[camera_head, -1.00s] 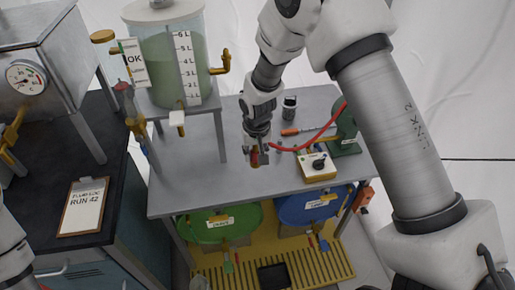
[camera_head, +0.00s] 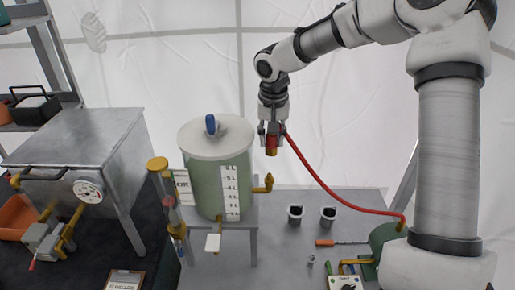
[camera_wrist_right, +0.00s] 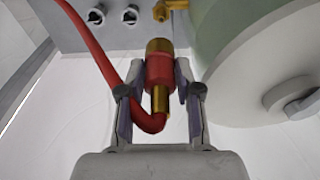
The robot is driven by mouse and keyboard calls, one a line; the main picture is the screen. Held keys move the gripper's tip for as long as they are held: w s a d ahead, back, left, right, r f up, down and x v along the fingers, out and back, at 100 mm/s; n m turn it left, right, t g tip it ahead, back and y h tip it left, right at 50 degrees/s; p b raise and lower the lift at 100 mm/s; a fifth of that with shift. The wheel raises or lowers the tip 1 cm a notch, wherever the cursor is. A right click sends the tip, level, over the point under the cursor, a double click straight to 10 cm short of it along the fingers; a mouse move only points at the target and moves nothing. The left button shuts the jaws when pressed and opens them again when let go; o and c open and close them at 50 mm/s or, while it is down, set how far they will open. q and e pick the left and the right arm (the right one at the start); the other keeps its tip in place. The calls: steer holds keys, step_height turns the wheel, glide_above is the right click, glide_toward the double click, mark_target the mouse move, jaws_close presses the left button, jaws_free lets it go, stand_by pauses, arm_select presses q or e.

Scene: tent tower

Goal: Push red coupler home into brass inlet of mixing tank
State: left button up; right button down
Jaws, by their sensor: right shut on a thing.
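My right gripper (camera_head: 271,133) is shut on the red coupler (camera_head: 271,146), which hangs from it with a brass end pointing down. In the right wrist view the gripper (camera_wrist_right: 159,85) grips the red coupler (camera_wrist_right: 158,70) between both fingers, with the red hose trailing from it. The mixing tank (camera_head: 232,180) is a cylinder of green liquid with a level scale and a pale lid. Its brass inlet (camera_head: 264,184) sticks out on the right side, below the coupler and apart from it. The inlet also shows at the top of the right wrist view (camera_wrist_right: 172,7). My left gripper is not in view.
The red hose (camera_head: 335,196) runs from the coupler down to a green reel (camera_head: 387,236) at the right of the grey table (camera_head: 282,262). Two dark-topped cups (camera_head: 296,214) and a screwdriver (camera_head: 342,242) lie on it. A metal box with a gauge (camera_head: 88,190) stands left.

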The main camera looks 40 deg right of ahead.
mark_target(270, 148)
steer(key=shift+s+a+r, duration=0.1)
steer(key=shift+a, duration=0.4)
steer(key=shift+d+f+b, duration=0.2)
steer(key=shift+f+b, duration=0.25)
steer(key=shift+f, duration=0.05)
step_height(270, 148, down, 4)
steer(key=b, duration=0.3)
steer(key=shift+f+b, duration=0.25)
steer(key=shift+b, duration=0.1)
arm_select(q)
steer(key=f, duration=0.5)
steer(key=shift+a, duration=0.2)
arm_select(e)
steer(key=shift+f, duration=0.25)
arm_select(q)
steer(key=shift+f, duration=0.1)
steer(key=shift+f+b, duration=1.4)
steer(key=shift+b, duration=0.25)
arm_select(e)
steer(key=shift+f, duration=1.7)
steer(key=c, duration=0.7)
jaws_free()
